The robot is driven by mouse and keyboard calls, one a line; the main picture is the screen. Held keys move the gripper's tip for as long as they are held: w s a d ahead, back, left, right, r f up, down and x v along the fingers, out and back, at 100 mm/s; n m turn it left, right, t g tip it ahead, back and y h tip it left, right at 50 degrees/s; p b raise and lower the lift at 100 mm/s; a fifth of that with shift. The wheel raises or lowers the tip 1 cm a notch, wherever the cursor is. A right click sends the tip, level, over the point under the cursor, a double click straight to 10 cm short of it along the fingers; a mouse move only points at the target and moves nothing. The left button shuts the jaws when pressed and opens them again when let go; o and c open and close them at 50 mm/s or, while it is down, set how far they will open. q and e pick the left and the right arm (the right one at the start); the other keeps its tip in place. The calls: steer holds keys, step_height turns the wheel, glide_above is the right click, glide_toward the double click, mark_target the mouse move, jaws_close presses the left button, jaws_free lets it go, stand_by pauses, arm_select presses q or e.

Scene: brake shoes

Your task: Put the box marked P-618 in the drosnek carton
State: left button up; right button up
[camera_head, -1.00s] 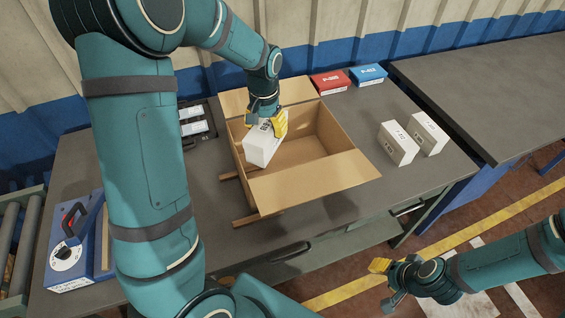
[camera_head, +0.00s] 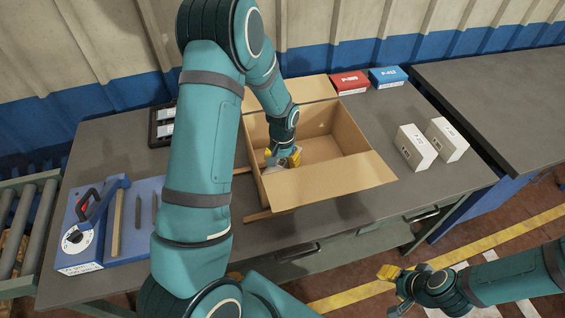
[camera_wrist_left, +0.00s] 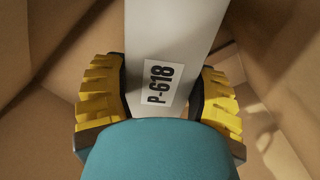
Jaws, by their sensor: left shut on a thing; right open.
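The white box marked P-618 (camera_wrist_left: 160,45) is in my left gripper, with its label facing the left wrist camera. My left gripper (camera_head: 283,158) is shut on it, its yellow fingers on either side of the box. Gripper and box are down inside the open brown carton (camera_head: 335,191), in its left part. In the head view the box is mostly hidden by the gripper and the carton wall. Whether the box touches the carton floor cannot be told. My right gripper (camera_head: 388,272) is open and empty, away from the table at the lower right.
A red box (camera_head: 350,83) and a blue box (camera_head: 388,77) stand behind the carton. Two white boxes (camera_head: 416,147) (camera_head: 446,139) stand to its right.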

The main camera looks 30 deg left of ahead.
arm_select(q)
steer(key=shift+f, duration=0.35)
steer(key=shift+r, duration=0.1)
steer(key=o, duration=1.3)
step_height(320, 180, up, 12)
steer(key=shift+p, duration=0.4)
steer(key=shift+s, duration=0.1)
